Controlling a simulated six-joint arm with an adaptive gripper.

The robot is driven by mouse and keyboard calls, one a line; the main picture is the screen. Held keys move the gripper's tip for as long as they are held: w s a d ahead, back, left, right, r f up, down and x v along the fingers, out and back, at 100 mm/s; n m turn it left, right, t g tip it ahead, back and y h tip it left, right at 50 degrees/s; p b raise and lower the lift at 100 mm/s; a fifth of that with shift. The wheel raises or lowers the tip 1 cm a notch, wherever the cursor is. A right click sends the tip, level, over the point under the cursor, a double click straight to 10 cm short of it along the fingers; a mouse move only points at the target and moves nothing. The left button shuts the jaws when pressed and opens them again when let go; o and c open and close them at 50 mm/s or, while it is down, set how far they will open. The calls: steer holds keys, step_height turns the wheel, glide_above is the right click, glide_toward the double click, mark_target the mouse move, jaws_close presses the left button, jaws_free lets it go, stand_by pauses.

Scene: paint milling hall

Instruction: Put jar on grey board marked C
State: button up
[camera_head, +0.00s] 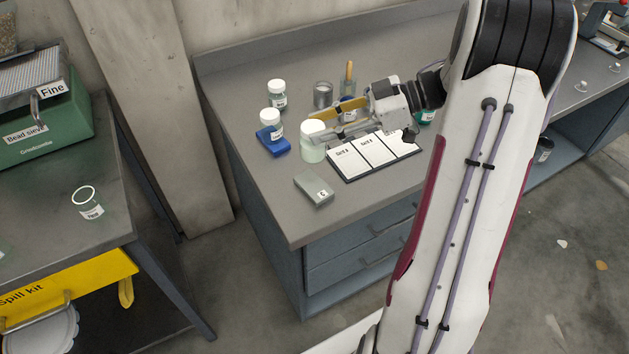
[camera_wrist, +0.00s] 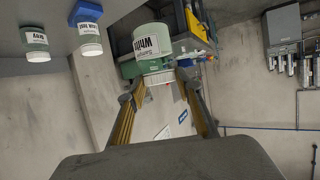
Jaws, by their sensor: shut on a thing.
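A jar (camera_head: 313,151) with a white lid and pale green body is between the fingers of my gripper (camera_head: 314,127), which is shut on it. In the wrist view the jar (camera_wrist: 153,50) appears upside down, its label reading "White", between the fingertips (camera_wrist: 160,80). It looks upright in the head view. I cannot tell whether its base touches the bench. The grey board (camera_head: 315,187) with a small white tag, its letter hard to read, lies near the bench's front-left edge, nearer the camera than the jar. The top of the board looks bare.
A blue board (camera_head: 274,146) bears another jar (camera_head: 271,122). Further back stand a labelled jar (camera_head: 277,95), a grey metal cup (camera_head: 323,95) and a brush (camera_head: 349,76). White cards (camera_head: 368,154) on a dark tray lie right of the held jar.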

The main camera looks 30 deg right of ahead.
mark_target(324, 147)
steer(key=shift+f, duration=3.15)
steer(key=shift+f, duration=1.85)
steer(key=shift+f, duration=0.1)
steer(key=o, duration=1.2)
steer(key=shift+d, duration=0.15)
steer(key=v, duration=1.2)
